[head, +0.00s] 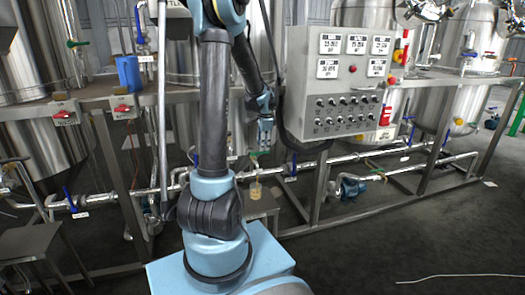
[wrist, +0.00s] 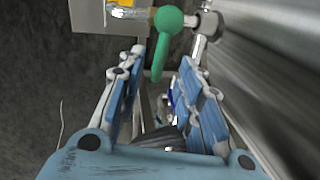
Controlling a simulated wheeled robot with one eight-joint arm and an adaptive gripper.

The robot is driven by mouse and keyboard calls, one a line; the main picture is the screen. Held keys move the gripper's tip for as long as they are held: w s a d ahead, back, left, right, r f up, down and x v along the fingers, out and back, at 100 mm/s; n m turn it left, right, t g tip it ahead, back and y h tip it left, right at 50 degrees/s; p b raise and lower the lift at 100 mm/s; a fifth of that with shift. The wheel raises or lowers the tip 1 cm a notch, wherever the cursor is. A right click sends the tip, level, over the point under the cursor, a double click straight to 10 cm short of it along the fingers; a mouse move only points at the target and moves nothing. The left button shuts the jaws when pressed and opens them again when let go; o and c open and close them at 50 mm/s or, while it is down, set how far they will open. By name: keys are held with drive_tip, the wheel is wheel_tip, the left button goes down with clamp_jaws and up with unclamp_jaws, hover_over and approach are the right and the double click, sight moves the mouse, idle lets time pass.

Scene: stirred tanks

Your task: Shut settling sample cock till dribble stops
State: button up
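The sample cock has a green lever handle (wrist: 171,20) with a round hub; it shows at the top of the wrist view, on a metal fitting (wrist: 207,25). In the head view a small green handle (head: 258,154) sits just below my gripper (head: 265,143). In the wrist view my gripper (wrist: 163,62) is open, its blue-padded fingers apart on either side of the lever's lower end. I cannot tell whether either finger touches it. A jar with yellowish liquid (head: 255,190) stands below the cock, and part of it shows in the wrist view (wrist: 126,3). No dribble can be made out.
The jar stands on a small metal stand (head: 262,205). A grey control panel (head: 345,85) is right of my arm. Steel pipes with blue-handled valves (head: 70,197) run low behind. A large steel tank wall (wrist: 275,60) is close on the right in the wrist view. Open floor lies front right.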

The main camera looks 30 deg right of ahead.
sight(262, 153)
drive_tip(key=shift+w+d+f, duration=0.1)
drive_tip(key=shift+w+f, duration=0.1)
drive_tip(key=shift+f, duration=0.7)
drive_tip(key=shift+w+f, duration=0.15)
drive_tip(key=shift+f, duration=0.7)
clamp_jaws()
